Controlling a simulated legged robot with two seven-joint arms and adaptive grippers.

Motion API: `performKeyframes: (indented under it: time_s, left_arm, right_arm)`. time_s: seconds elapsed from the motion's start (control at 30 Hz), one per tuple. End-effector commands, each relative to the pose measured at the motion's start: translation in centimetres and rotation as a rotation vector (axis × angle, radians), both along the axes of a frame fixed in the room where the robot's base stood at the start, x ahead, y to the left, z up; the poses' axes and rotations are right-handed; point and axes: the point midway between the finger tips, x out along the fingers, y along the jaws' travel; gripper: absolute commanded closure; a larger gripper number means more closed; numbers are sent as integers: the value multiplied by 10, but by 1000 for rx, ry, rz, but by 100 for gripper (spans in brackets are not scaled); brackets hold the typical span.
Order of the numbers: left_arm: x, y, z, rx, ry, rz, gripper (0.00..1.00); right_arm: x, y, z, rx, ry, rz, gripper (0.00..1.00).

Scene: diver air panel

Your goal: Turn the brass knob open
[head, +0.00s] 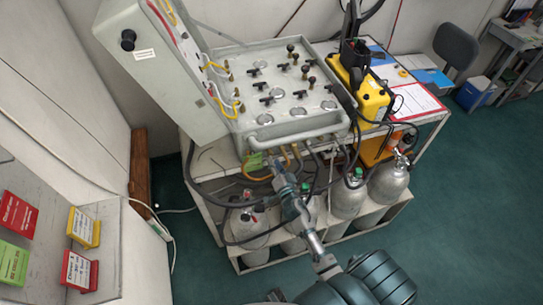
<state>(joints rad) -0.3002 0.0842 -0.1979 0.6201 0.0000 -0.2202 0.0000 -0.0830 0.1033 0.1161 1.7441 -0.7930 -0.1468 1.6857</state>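The diver air panel (283,88) is a grey case with its lid open, carrying black T-handles, round gauges and a few dark upright knobs (291,51) with brass-coloured bases. More brass-coloured fittings (238,105) sit at its left side, by the yellow hoses. I cannot tell which one is the brass knob. My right arm reaches up from the bottom, and its gripper (279,168) is just below the panel's front bar, among the hoses, apart from the upright knobs. Its fingers are too small to read. My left gripper is not in view.
Silver gas cylinders (348,197) stand in a white rack below the panel. Dark and orange hoses hang around my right gripper. A yellow device (367,98) and a red-edged sheet (416,102) lie to the right. The green floor (455,215) at right is clear.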

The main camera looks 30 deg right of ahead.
Motion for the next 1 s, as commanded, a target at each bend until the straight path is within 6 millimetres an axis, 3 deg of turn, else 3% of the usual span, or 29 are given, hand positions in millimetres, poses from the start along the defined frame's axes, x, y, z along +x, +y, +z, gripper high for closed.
performKeyframes:
  time_s: [1.0]
  left_arm:
    - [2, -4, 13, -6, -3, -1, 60]
  right_arm:
    - [-77, 17, 1, 1, 0, -1, 64]
